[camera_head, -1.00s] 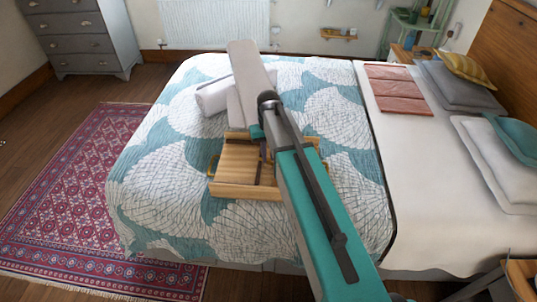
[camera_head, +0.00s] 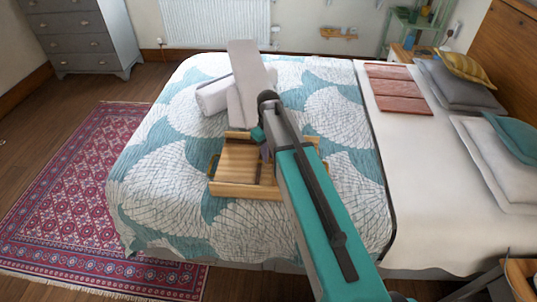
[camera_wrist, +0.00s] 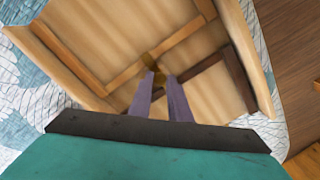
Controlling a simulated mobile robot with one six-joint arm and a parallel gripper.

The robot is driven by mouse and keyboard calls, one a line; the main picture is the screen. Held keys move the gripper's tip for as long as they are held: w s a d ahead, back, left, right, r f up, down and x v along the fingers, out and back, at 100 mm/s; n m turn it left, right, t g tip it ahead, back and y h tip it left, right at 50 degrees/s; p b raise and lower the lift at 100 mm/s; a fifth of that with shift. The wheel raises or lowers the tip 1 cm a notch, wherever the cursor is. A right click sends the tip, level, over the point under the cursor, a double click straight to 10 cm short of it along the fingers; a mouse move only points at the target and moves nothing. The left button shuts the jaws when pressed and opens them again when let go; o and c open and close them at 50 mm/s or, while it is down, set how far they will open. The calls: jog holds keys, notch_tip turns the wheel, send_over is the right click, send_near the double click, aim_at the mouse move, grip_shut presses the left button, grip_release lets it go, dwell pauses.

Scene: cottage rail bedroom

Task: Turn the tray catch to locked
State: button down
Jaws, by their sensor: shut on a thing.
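The wooden tray (camera_head: 245,191) lies on the patterned bed cover, partly hidden behind my arm. In the wrist view the tray (camera_wrist: 72,58) fills the upper middle, with light wooden strips and a dark brown strip (camera_wrist: 210,60) across its floor. The small brass catch (camera_wrist: 152,64) shows at the tips of my gripper (camera_wrist: 161,77). The two purple-grey fingers are close together on the catch, which they partly cover. Its exact angle is hard to tell. In the head view the catch is hidden behind my arm.
The bed cover (camera_head: 170,190) around the tray is mostly clear. Brown folded panels (camera_head: 395,88) and pillows (camera_head: 500,160) lie on the right of the bed. A patterned rug (camera_head: 70,190) is on the floor at left.

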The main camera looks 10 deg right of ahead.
jog(key=c, duration=1.7)
grip_release()
jog(key=shift+r, duration=0.15)
jog(key=shift+r+b, duration=1.05)
jog(key=shift+r, duration=5.75)
jog(key=shift+r, duration=0.1)
